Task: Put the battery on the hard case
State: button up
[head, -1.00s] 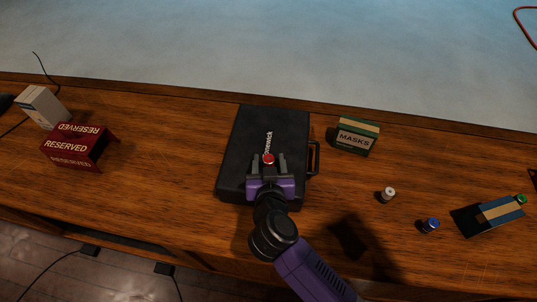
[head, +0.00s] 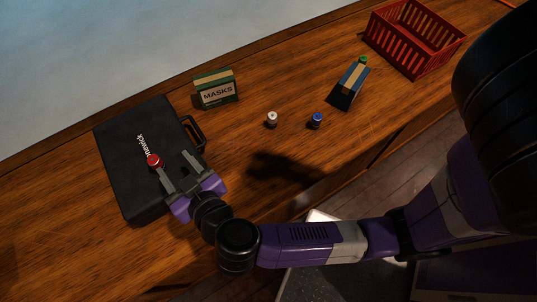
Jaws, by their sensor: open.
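The hard case (head: 125,165) is a flat black box with a handle, lying on the wooden desk at the left. A small red-topped cylinder (head: 153,160), which looks like the battery, appears to stand on the case's lid beside the white lettering. My gripper (head: 173,161) is over the case's right part with its two grey fingers spread. The cylinder is at the tip of the left finger, outside the gap between the fingers. I cannot tell whether they touch. Nothing shows between the fingers.
A green masks box (head: 217,89) stands behind the case. A white-topped cylinder (head: 272,119), a blue-topped cylinder (head: 316,120) and a blue-and-tan carton (head: 350,84) are to the right. A red basket (head: 415,40) is farther right.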

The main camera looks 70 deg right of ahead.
jog(key=s+d+r+t, duration=0.65)
jog(key=s+r, duration=0.35)
jog(key=s, duration=0.2)
jog(key=s+a+f+n+g+y, duration=0.1)
jog(key=s+a+n+g+y, duration=0.1)
jog(key=s, duration=0.5)
jog(key=s+a+f+n+g+y, duration=0.2)
jog(key=s+n+g+y, duration=0.1)
jog(key=s, duration=0.4)
jog(key=shift+s+f+y, duration=0.15)
jog(key=shift+f+y, duration=0.15)
jog(key=shift+y, duration=0.3)
